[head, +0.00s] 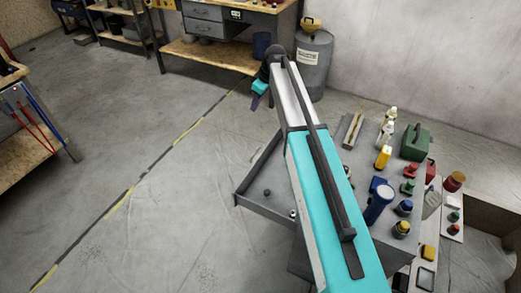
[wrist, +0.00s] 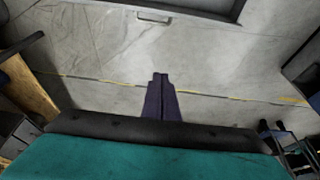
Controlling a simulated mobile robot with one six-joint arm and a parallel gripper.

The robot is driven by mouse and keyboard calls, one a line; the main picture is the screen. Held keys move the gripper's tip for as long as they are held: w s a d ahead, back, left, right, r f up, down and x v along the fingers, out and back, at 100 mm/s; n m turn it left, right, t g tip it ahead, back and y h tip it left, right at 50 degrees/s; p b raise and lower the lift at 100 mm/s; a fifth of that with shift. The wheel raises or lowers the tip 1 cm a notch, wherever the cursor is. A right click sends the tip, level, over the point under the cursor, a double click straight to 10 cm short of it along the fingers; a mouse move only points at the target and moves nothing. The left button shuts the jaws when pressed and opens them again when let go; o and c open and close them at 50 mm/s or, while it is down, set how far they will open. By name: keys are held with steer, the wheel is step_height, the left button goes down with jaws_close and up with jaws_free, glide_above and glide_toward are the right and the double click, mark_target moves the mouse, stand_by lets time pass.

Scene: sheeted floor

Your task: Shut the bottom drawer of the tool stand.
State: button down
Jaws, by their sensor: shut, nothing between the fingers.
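The tool stand (head: 345,160) is at the right of the head view, its grey top crowded with items. A grey drawer (head: 258,205) is pulled out from its left side. My arm covers part of it, and whether it is the bottom one is hard to tell. In the wrist view a drawer edge (wrist: 190,7) and a pale handle (wrist: 153,17) show at the top. My gripper (head: 255,102) is shut and empty, beyond the drawer's far corner and apart from it. Its dark purple fingers (wrist: 160,77) are together in the wrist view.
A workbench (head: 210,52) with drawers stands at the back, with a grey drum (head: 313,65) beside it. Another bench (head: 35,150) is at the left. The floor left of the stand is clear, crossed by a black and yellow line (head: 140,185).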

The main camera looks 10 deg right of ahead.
step_height(320, 180, down, 18)
steer(key=b, duration=1.7)
steer(key=shift+w+d+r, duration=0.15)
steer(key=shift+w+d, duration=0.05)
steer(key=shift+w, duration=0.2)
steer(key=x, duration=1)
steer(key=shift+b, duration=0.3)
steer(key=shift+s+d, duration=0.6)
steer(key=shift+d, duration=0.25)
steer(key=shift+s+d, duration=0.6)
steer(key=shift+d, duration=0.2)
